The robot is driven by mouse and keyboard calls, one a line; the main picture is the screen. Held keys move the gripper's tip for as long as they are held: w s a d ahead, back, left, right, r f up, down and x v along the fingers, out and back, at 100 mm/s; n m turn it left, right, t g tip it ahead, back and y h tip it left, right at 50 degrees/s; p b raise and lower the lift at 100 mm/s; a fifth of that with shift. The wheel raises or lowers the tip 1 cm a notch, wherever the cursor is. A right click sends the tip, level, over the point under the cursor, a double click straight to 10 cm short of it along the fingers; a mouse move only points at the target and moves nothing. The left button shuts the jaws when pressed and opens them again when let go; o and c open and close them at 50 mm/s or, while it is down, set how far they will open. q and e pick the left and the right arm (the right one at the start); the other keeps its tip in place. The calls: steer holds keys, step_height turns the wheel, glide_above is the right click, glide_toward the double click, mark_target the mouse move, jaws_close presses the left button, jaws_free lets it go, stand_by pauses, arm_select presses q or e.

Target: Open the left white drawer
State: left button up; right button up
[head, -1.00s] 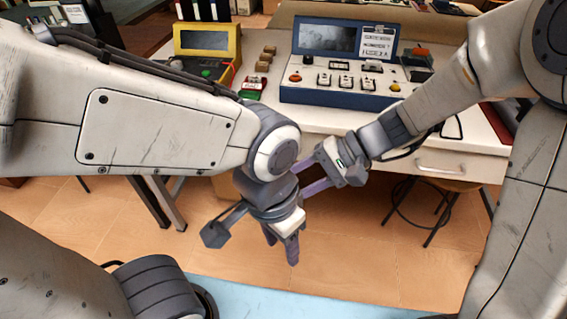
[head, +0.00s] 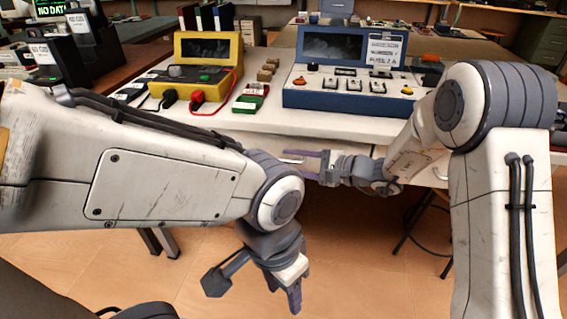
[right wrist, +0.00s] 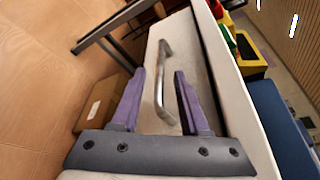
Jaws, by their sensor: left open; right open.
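The left white drawer (right wrist: 196,55) is under the table top; its front and curved metal handle (right wrist: 159,92) fill the middle of the right wrist view. In the head view my forearm and right gripper hide much of it. My right gripper (head: 291,164) is open at the drawer front. In the right wrist view its purple fingers (right wrist: 159,75) appear on either side of the handle, with nothing clamped. The drawer looks shut. My left gripper (head: 283,295) is open and empty, hanging low in front of the table, away from the drawer.
On the white table (head: 275,118) stand a yellow instrument (head: 208,50) with cables and a blue console (head: 345,98). A stool (head: 425,215) is under the table at right. The tiled floor (head: 370,275) in front is clear.

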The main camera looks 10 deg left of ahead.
steer(key=shift+x, duration=1.4)
jaws_close()
stand_by(0.4)
